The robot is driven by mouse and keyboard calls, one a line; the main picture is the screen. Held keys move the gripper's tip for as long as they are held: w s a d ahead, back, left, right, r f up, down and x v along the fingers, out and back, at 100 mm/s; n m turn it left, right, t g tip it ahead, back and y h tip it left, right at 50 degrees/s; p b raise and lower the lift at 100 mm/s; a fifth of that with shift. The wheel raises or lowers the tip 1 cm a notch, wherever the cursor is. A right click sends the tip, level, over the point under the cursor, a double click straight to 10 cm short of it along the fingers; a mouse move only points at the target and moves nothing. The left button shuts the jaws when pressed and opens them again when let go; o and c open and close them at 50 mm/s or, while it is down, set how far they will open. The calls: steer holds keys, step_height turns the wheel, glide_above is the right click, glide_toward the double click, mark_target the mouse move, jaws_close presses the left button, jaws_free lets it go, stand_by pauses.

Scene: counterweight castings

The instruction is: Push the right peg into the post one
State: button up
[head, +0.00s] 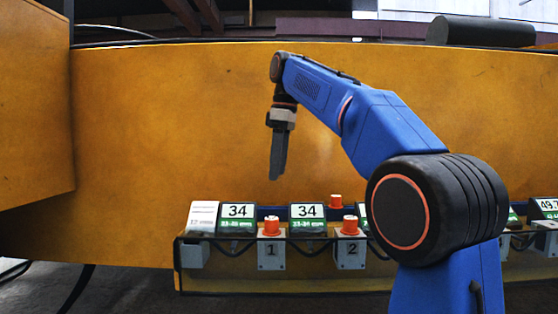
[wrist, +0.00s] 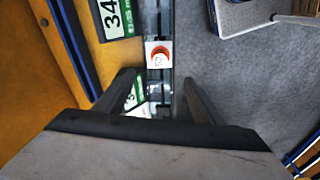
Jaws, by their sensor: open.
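Post one (head: 271,254), a grey block marked 1, stands on the front rail with an orange-and-white piece (head: 271,226) on its top. Post two (head: 350,255), marked 2, is to its right and carries a similar orange piece (head: 350,224). A third orange peg (head: 336,201) stands farther back, between the displays. I cannot tell how deep any piece sits. My gripper (head: 278,176) points down, empty, above the row near post one. In the wrist view its fingers (wrist: 160,95) are spread apart. An orange-and-white round top (wrist: 158,56) shows beyond them; which one is unclear.
Displays reading 34 (head: 237,212) and 34 (head: 307,212) stand behind the posts, with dark cables hanging along the rail (head: 220,278). A white box (head: 203,218) is at the left end. A large yellow casting (head: 180,120) rises behind. The space around my gripper is clear.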

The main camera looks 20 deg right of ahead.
steer(key=shift+r, duration=0.85)
steer(key=shift+s+d, duration=0.1)
